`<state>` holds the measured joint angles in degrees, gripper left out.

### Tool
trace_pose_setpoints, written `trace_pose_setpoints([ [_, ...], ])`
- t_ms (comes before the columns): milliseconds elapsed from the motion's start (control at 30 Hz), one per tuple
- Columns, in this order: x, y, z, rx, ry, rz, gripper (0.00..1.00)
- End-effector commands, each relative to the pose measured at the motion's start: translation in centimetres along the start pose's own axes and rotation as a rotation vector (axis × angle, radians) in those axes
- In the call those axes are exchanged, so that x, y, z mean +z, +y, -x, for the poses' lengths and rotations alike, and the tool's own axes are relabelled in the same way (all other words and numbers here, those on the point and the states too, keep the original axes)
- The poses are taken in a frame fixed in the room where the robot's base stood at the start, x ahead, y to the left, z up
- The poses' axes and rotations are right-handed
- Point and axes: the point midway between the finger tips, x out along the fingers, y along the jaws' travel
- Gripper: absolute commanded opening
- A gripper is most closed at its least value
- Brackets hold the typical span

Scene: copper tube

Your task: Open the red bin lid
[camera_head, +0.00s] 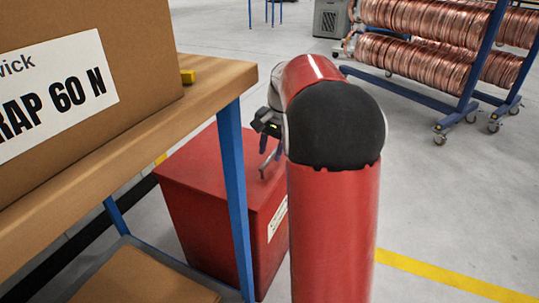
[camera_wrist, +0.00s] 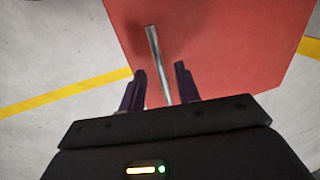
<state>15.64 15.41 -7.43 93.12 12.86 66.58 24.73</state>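The red bin (camera_head: 205,185) stands on the floor behind the blue table leg, and its flat red lid looks shut. The lid also fills much of the wrist view (camera_wrist: 240,45). A silver bar handle (camera_wrist: 153,45) lies across the lid and runs between my gripper's two dark fingers. My gripper (camera_wrist: 162,78) is open, with a gap showing on both sides of the bar. In the head view my gripper (camera_head: 268,140) is over the right part of the lid, partly hidden by my arm. Contact with the handle cannot be told.
A wooden table (camera_head: 215,88) with a blue leg (camera_head: 234,190) and a cardboard box (camera_head: 140,65) stands at left, close to the bin. Another carton (camera_head: 145,280) sits below. Copper coil racks (camera_head: 415,62) stand back right. The floor at right is clear.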

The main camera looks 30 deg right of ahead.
Motion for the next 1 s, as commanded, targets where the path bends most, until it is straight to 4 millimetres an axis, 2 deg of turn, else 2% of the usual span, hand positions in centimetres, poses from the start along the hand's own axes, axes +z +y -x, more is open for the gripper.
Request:
trace_pose_setpoints([
  [133,0.02,0.00,-1.21,0.000,-0.001,0.000,0.33],
  [400,0.00,-0.01,-1.37,0.000,0.001,0.001,0.33],
  [433,0.01,-0.01,-1.37,0.000,0.001,0.001,0.31],
  [667,0.00,0.00,-1.34,0.000,0.001,0.001,0.01],
  [1000,0.00,-0.05,-1.20,0.000,0.001,0.001,0.00],
])
